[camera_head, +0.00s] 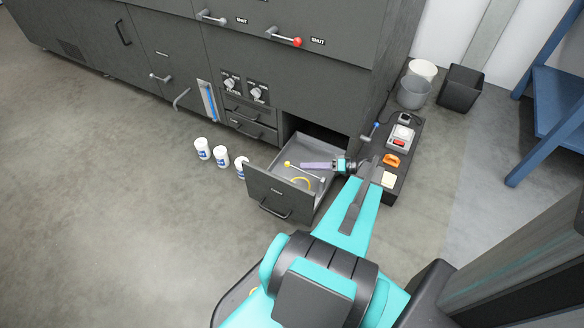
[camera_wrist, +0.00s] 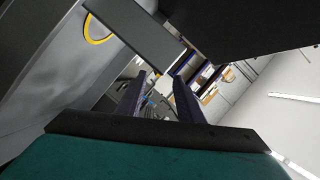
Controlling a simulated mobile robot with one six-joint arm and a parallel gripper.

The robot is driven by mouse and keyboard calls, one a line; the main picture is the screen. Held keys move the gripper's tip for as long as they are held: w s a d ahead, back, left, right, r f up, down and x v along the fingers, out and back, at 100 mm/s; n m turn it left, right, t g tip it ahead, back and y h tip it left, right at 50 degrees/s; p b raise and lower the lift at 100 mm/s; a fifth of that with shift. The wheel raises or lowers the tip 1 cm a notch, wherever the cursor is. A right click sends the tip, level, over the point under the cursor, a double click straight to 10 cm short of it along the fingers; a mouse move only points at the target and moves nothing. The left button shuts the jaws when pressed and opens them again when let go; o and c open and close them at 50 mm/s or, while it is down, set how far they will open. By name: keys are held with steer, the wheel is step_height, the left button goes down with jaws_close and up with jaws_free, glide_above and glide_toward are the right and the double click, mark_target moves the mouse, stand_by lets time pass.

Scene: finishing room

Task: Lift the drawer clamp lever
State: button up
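The open grey drawer (camera_head: 280,200) stands pulled out at the cabinet's foot. A thin rod with a yellow knob (camera_head: 288,163) and a yellow curved piece (camera_head: 302,183) show inside it. A blue-knobbed lever (camera_head: 376,125) rises beside the drawer opening. I cannot tell which of these is the drawer clamp lever. My gripper (camera_head: 304,165) reaches over the drawer from the right, its lavender fingers pointing left. In the wrist view the fingers (camera_wrist: 160,82) stand apart with nothing visible between them. A yellow curved piece (camera_wrist: 98,27) shows at upper left there.
Several white jars (camera_head: 221,157) stand on the floor left of the drawer. A black tray (camera_head: 394,175) at right bears an orange item (camera_head: 391,160) and other small things. Bins (camera_head: 460,88) stand behind it. The floor at left is clear.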

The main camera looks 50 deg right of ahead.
mark_target(291, 165)
steer(key=shift+b+x, duration=0.8)
steer(key=shift+x, duration=3.1)
jaws_close()
